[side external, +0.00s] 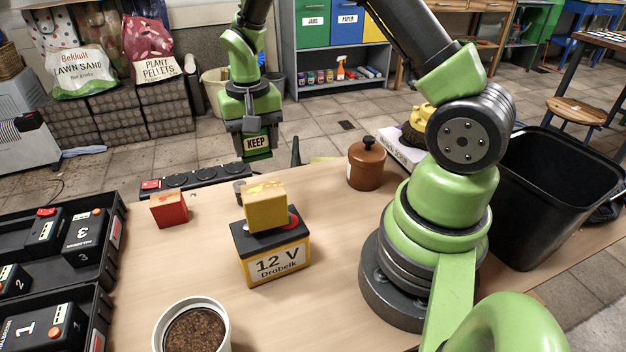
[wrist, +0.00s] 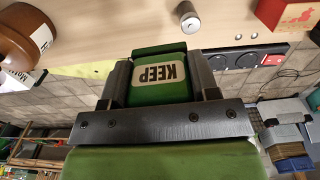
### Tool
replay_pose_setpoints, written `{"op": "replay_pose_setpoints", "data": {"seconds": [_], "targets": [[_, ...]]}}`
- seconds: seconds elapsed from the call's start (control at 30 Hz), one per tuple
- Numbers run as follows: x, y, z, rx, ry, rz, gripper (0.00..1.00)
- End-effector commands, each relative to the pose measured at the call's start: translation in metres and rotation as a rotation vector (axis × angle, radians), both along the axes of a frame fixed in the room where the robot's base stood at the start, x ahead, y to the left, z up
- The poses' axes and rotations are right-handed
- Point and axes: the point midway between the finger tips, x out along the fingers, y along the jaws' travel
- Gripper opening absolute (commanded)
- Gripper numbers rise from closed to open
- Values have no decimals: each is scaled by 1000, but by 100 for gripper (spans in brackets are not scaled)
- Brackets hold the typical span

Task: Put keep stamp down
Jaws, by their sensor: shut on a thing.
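The keep stamp is a green block with a cream label reading KEEP (side external: 257,143). It also shows in the wrist view (wrist: 160,78), where the label reads upside down. My gripper (side external: 256,150) is shut on it, with one dark finger on each side. The stamp hangs in the air beyond the back of the workbench (side external: 205,265) in the side view, apart from everything on it. Its lower end shows clear below the fingers.
A yellow box (side external: 266,207) sits on a 12 V battery (side external: 272,262). A red box (side external: 169,209), a dark power strip (side external: 196,179), a brown lidded jar (side external: 366,165) and a pot of soil (side external: 192,328) stand around it. Black trays (side external: 115,235) lie left. Bare bench shows between.

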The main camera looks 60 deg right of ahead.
Motion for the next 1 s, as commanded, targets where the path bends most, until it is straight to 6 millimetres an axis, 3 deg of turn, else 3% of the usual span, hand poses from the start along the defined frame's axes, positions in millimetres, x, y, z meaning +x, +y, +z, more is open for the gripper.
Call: {"op": "replay_pose_setpoints", "data": {"seconds": [0.03,0.1,0.3,0.47,0.7,1.0], "targets": [[-13,-24,1,1,1,-23,31],[-29,-48,1,1,0,-32,31],[-64,-88,1,1,-1,-45,31],[-75,-97,-7,3,2,-45,31],[-76,-97,-50,4,4,-45,31],[-75,-97,-87,2,4,-45,31]]}}
